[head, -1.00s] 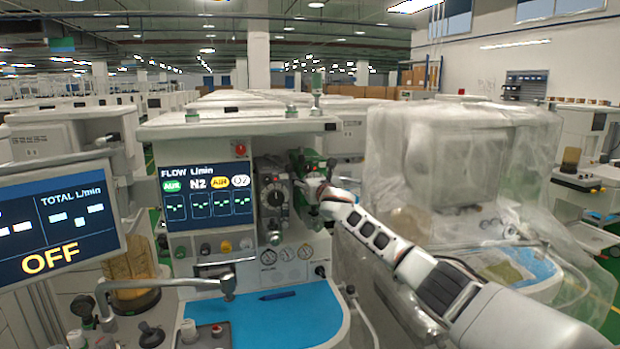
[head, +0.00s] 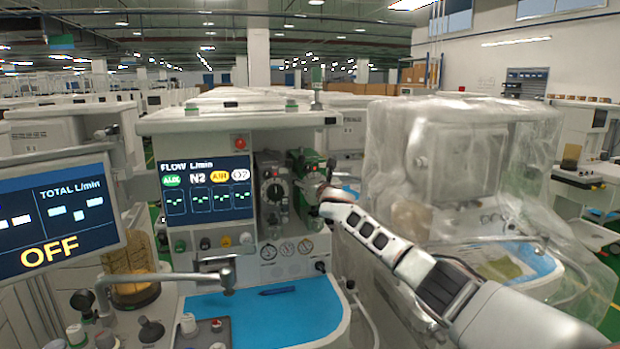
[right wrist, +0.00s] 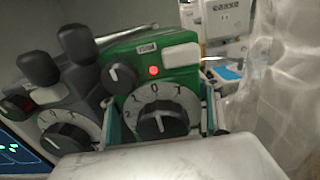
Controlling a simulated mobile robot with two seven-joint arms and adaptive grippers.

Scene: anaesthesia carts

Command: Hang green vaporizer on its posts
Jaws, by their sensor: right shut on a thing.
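The green vaporizer (head: 309,164) is upright at the right end of the anaesthesia machine's front, just right of a grey vaporizer (head: 272,190). In the right wrist view the green vaporizer (right wrist: 150,62) shows its white dial, black knobs and a red button. My right gripper (head: 320,192) is shut on it from the front right, with one finger along each side. The right wrist view shows the gripper (right wrist: 166,118) around the dial body. The posts and the vaporizer's rear are hidden, so I cannot tell whether it is seated. My left gripper is out of view.
The grey vaporizer (right wrist: 62,100) stands close on the left in the wrist view. A blue work surface (head: 270,315) with a pen lies below. A plastic-wrapped machine (head: 460,170) stands close on the right. A monitor (head: 55,220) fills the left edge.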

